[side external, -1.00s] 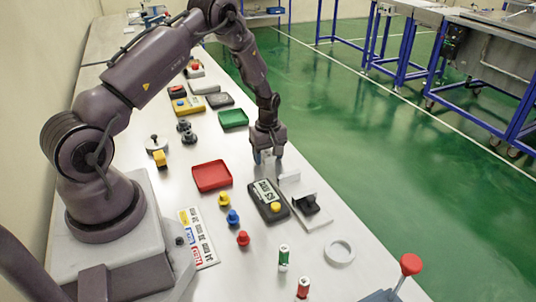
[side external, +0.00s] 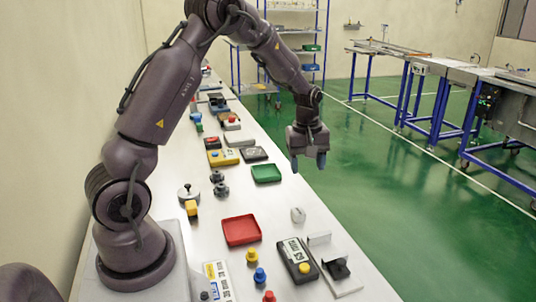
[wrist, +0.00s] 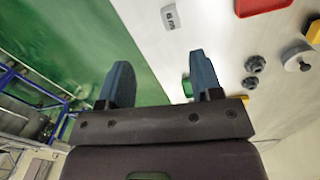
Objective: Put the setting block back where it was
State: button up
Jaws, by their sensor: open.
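The setting block (side external: 298,214) is a small pale block on the white bench, near its right edge in the side view. It lies beyond the fixture plate with a black piece (side external: 338,269). In the wrist view the block (wrist: 171,17) shows dark marking that looks like a size in mm. My gripper (side external: 307,163) is open and empty, raised above the block and apart from it. Its two blue fingers (wrist: 158,68) are spread in the wrist view, with nothing between them but floor and bench edge.
A red tray (side external: 241,230) and a green tray (side external: 266,173) lie left of and beyond the block. A dark device with a display (side external: 298,259) stands nearer the camera. Grey knobs (side external: 220,189) are further left. The bench's right edge drops to green floor.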

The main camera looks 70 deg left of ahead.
jog(key=s+d+r+m+t, duration=0.1)
jog(key=s+d+r+m, duration=0.1)
jog(key=d+r+m, duration=0.35)
jog(key=s+d+r+m+t, duration=0.2)
jog(key=s+d+r+m, duration=0.3)
jog(key=s, duration=0.4)
jog(key=s+d+r+m+t, duration=0.1)
jog(key=s+d+r+m, duration=0.4)
jog(key=s+d+r, duration=0.1)
jog(key=s+d, duration=0.1)
jog(key=s, duration=0.1)
jog(key=shift+s+d+r+t, duration=0.3)
jog(key=shift+s+r+t, duration=0.05)
jog(key=shift+t, duration=0.05)
jog(key=shift+m, duration=0.25)
